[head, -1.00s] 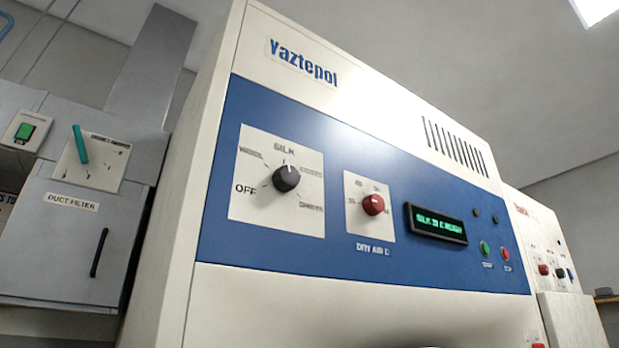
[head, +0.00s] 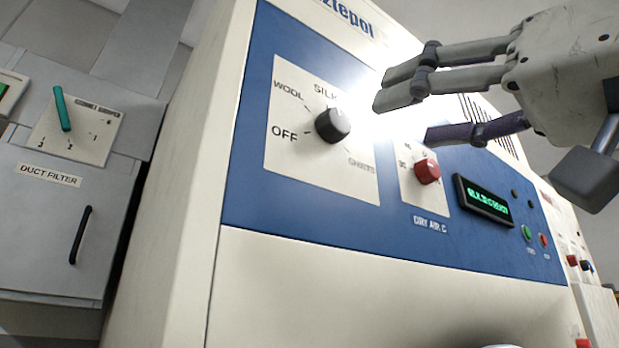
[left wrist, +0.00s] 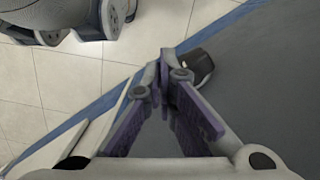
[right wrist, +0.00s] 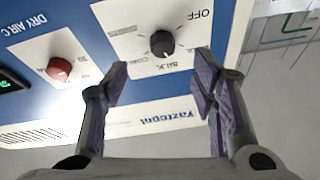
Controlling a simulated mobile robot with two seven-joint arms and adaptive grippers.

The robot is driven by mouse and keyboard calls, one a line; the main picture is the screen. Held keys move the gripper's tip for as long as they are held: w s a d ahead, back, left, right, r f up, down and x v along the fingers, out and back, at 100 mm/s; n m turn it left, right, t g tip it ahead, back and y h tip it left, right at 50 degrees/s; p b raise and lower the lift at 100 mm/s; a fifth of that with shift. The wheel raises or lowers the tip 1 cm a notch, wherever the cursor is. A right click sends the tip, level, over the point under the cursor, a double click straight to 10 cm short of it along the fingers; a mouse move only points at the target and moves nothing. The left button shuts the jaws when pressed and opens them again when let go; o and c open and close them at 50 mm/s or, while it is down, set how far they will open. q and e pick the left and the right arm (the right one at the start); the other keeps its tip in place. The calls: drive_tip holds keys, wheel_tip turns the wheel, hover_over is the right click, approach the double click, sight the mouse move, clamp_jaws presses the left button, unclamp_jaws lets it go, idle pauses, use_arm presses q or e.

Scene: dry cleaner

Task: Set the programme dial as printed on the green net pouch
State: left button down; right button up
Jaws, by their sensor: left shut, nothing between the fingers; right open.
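The programme dial (head: 333,125) is a black knob on a white plate on the blue panel. Its white mark points up, near SILK; WOOL, OFF and SHEETS are readable, and another label is hidden. My right gripper (head: 410,118) is open and empty, right of the dial and in front of the panel, apart from it. In the right wrist view the dial (right wrist: 162,43) lies beyond the gap between the open fingers (right wrist: 162,80). My left gripper (left wrist: 165,65) is shut and empty, seen only in the left wrist view. The green net pouch is not in view.
The red dry air knob (head: 427,171) sits close below my right gripper. A green-lit display (head: 485,200), a green button (head: 527,232) and a red button (head: 543,240) lie further right. A grey duct filter box (head: 60,220) with a teal lever (head: 62,108) stands left.

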sight(341, 123)
drive_tip(key=x, duration=0.7)
drive_tip(key=r+x, duration=0.1)
drive_tip(key=x, duration=0.2)
drive_tip(key=shift+a+r, duration=0.1)
drive_tip(key=shift+a, duration=0.15)
drive_tip(key=c, duration=1.2)
drive_tip(key=shift+o, duration=0.2)
